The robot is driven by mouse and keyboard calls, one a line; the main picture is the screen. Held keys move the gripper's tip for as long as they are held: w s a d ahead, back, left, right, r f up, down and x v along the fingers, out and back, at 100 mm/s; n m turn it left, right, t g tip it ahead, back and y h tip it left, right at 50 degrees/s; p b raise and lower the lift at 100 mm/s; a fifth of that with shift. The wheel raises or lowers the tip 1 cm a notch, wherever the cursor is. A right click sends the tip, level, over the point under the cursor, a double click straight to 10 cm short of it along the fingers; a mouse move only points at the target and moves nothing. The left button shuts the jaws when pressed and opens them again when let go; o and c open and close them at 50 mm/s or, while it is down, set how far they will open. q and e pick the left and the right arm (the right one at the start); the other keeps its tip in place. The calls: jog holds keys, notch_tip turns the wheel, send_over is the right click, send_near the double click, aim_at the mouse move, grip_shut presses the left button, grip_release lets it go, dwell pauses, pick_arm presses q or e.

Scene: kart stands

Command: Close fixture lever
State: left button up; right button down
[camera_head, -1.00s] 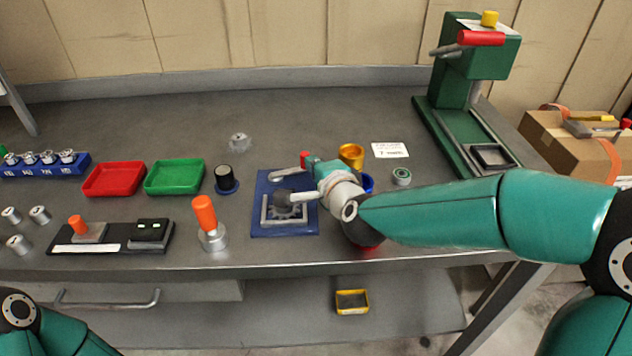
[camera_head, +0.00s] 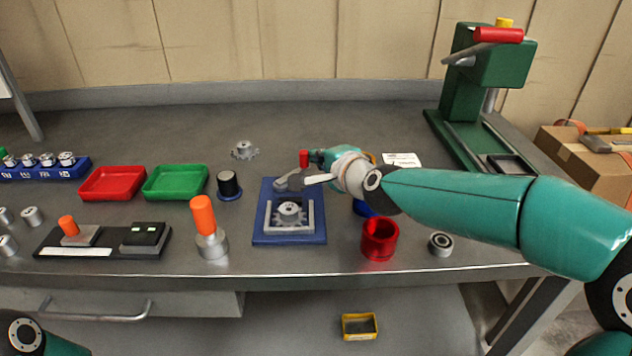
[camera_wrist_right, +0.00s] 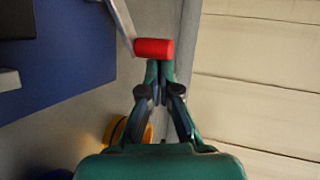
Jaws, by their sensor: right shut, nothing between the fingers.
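The fixture is a blue plate (camera_head: 262,238) with a grey angled bracket (camera_head: 318,218) around a metal gear (camera_head: 290,213). Its grey lever (camera_head: 284,184) is at the plate's back edge and ends in an upright red knob (camera_head: 304,159). My right gripper (camera_head: 314,157) is shut and empty, just right of the knob. In the right wrist view, the closed fingertips (camera_wrist_right: 160,66) sit right at the red knob (camera_wrist_right: 153,47); I cannot tell whether they touch it. The lever's grey rod (camera_wrist_right: 122,22) also shows there. My left gripper is out of view.
A red cup (camera_head: 380,240) and a bearing ring (camera_head: 441,243) stand right of the fixture, below my right arm. An orange-handled tool (camera_head: 205,230) and a black-topped cylinder (camera_head: 229,185) stand left of it. A green press (camera_head: 480,85) is at back right.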

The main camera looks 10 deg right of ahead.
jog(key=shift+w+a, duration=0.2)
jog(key=shift+w, duration=0.45)
dwell(1.6)
jog(key=shift+s+d+f+b, duration=0.1)
jog(key=shift+s+d+b, duration=0.1)
jog(key=shift+b, duration=0.1)
jog(key=s+d+b, duration=0.2)
jog(key=d, duration=0.1)
jog(key=shift+s+b, duration=0.3)
jog(key=shift+s, duration=0.05)
jog(key=s+d+r, duration=0.1)
jog(key=s+d, duration=0.1)
jog(key=s+d+r+b, duration=0.1)
jog(key=s+d, duration=0.1)
jog(key=s+d+b, duration=0.1)
jog(key=s+d, duration=0.1)
jog(key=shift+r, duration=0.4)
jog(key=shift+s+d+r, duration=0.1)
jog(key=shift+d+r, duration=0.05)
